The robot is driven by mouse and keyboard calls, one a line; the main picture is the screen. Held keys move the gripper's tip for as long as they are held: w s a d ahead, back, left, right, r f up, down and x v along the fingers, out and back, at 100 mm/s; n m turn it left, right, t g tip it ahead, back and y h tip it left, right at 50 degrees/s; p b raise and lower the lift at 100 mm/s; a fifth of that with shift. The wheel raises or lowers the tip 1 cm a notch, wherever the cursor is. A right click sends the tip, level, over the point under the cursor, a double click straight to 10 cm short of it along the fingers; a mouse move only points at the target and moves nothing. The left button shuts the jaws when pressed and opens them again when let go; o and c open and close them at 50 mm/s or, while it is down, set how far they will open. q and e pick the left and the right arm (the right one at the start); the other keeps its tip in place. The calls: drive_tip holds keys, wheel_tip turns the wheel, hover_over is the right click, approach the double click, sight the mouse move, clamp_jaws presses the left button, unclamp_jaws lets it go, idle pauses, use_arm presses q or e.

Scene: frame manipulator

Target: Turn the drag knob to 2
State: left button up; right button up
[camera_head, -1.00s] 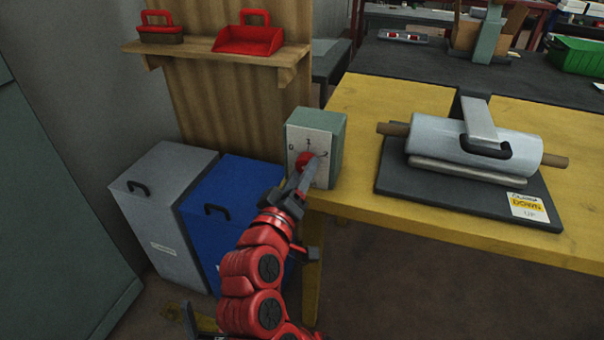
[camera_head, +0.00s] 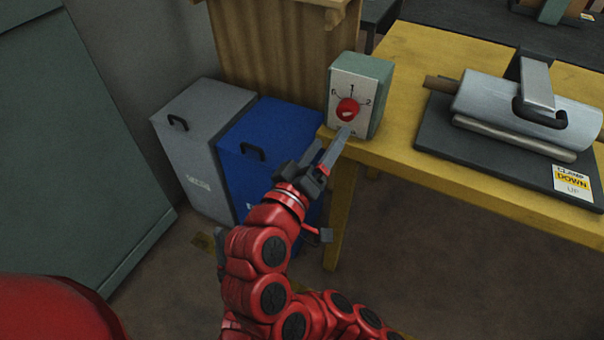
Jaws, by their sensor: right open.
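The drag knob (camera_head: 348,108) is a red round knob on the white face of a grey-green box (camera_head: 375,95) at the table's left corner. The marks 0, 1 and 2 stand around it, with 1 at the top and 2 at the right. A pale patch shows on the knob, but I cannot tell which mark it points to. My right gripper (camera_head: 329,147) is open and empty, just below and in front of the knob. Its upper finger reaches the box's lower edge in the picture; contact is unclear. My left gripper is out of view.
The yellow table (camera_head: 415,62) carries a clamp with a metal cylinder (camera_head: 500,100) on a dark base, right of the box. A grey bin (camera_head: 205,125) and a blue bin (camera_head: 270,135) stand left of the table, below a wooden panel (camera_head: 275,50).

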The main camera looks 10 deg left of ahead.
drive_tip(key=p+v, duration=0.1)
drive_tip(key=v, duration=0.9)
